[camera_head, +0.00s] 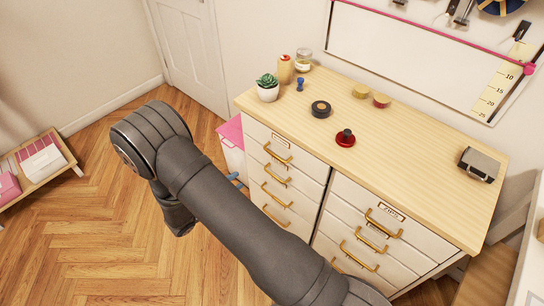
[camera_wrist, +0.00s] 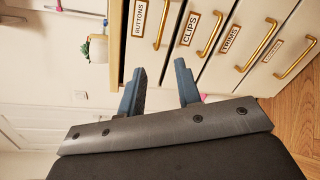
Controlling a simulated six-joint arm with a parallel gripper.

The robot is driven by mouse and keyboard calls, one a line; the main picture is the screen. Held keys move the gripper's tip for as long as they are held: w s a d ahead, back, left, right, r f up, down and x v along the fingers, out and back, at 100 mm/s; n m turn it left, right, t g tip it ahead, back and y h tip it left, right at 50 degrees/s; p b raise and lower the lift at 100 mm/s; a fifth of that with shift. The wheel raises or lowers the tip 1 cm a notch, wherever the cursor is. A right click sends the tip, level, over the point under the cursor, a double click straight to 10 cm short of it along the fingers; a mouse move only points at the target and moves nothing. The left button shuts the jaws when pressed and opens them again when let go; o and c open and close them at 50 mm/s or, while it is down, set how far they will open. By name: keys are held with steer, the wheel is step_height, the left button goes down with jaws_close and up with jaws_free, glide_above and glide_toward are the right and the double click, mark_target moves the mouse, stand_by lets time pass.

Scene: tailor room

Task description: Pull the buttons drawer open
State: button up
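The buttons drawer (camera_head: 304,162) is the top drawer in the left column of a white dresser. It looks shut. Its brass handle (camera_head: 277,156) is below a small label. In the wrist view, turned sideways, the "BUTTONS" label (camera_wrist: 139,18) and the handle (camera_wrist: 160,25) are at the top, the handle partly cut off. My gripper (camera_wrist: 160,67) is open and empty, its two blue-grey fingers apart. The fingertips point towards the drawer fronts, short of the buttons handle.
Drawers labelled "CLIPS" (camera_wrist: 188,30) and "TRIMS" (camera_wrist: 230,40) adjoin it, with similar handles. The wooden dresser top (camera_head: 420,150) holds a potted succulent (camera_head: 267,88), a black tape roll (camera_head: 320,108) and a red item (camera_head: 345,138). A pink-topped box (camera_head: 231,131) stands left of the dresser.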

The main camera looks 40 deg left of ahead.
steer(key=w+f+m, duration=0.3)
steer(key=w+m, duration=0.2)
steer(key=w, duration=1.3)
steer(key=shift+w+m+g, duration=0.2)
steer(key=shift+m+g, duration=0.1)
steer(key=shift+g, duration=0.1)
steer(key=shift+d, duration=0.1)
steer(key=shift+c, duration=0.2)
jaws_close()
